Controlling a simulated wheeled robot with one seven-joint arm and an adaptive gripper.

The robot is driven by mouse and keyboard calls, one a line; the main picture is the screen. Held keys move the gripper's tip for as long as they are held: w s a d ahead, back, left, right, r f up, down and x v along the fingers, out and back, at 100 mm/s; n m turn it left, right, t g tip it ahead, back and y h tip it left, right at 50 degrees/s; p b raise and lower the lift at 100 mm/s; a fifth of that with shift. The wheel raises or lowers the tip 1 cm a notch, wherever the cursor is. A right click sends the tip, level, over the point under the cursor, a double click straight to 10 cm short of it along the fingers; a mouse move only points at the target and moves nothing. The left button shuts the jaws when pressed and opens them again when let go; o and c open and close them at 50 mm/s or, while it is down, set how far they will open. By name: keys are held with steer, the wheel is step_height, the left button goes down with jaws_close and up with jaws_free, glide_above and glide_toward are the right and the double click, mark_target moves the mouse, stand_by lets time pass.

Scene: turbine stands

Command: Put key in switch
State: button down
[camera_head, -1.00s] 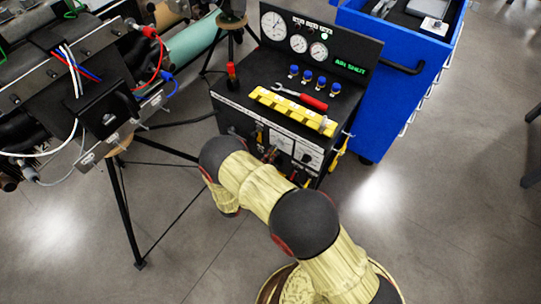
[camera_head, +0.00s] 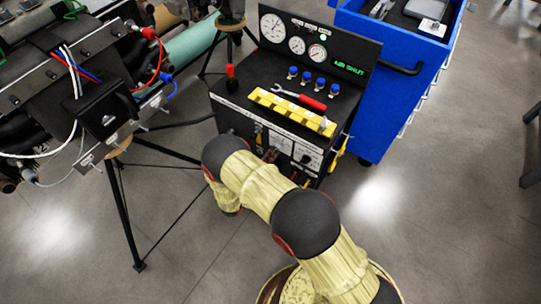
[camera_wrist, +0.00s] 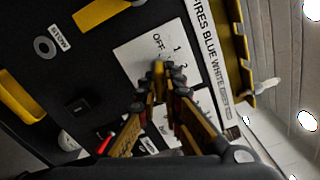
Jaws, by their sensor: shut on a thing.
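The switch plate (camera_wrist: 138,55) is white, marked OFF, 1 and 2, and set in the black front panel, which is turned in the wrist view. My gripper (camera_wrist: 160,88) is shut, its two fingertips close to the plate beside these marks. Between and just past the fingertips shows a small yellow piece, apparently the key (camera_wrist: 158,70), pointing at the plate. The fingers hide the switch's slot, so I cannot tell whether the key is in it. In the head view my gripper (camera_head: 269,155) is small and partly hidden by my arm, at the front of the black console (camera_head: 240,122).
The console carries gauges, blue knobs, a yellow rail (camera_head: 290,111) and a wrench with a red handle (camera_head: 312,103). A blue cabinet (camera_head: 385,100) stands to the right. A tripod stand (camera_head: 118,215) with wired equipment is to the left. The floor in front is open.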

steer(key=c, duration=2.4)
jaws_free()
steer(key=shift+w+d+r, duration=0.15)
steer(key=shift+w, duration=0.1)
steer(key=shift+o, duration=0.8)
steer(key=shift+w+d, duration=0.15)
steer(key=o, duration=0.4)
steer(key=shift+c, duration=0.2)
steer(key=shift+o, duration=0.8)
steer(key=shift+s, duration=0.2)
steer(key=shift+s+a, duration=0.1)
steer(key=shift+a, duration=0.1)
steer(key=v, duration=0.6)
steer(key=shift+s+a, duration=0.25)
steer(key=shift+s, duration=0.1)
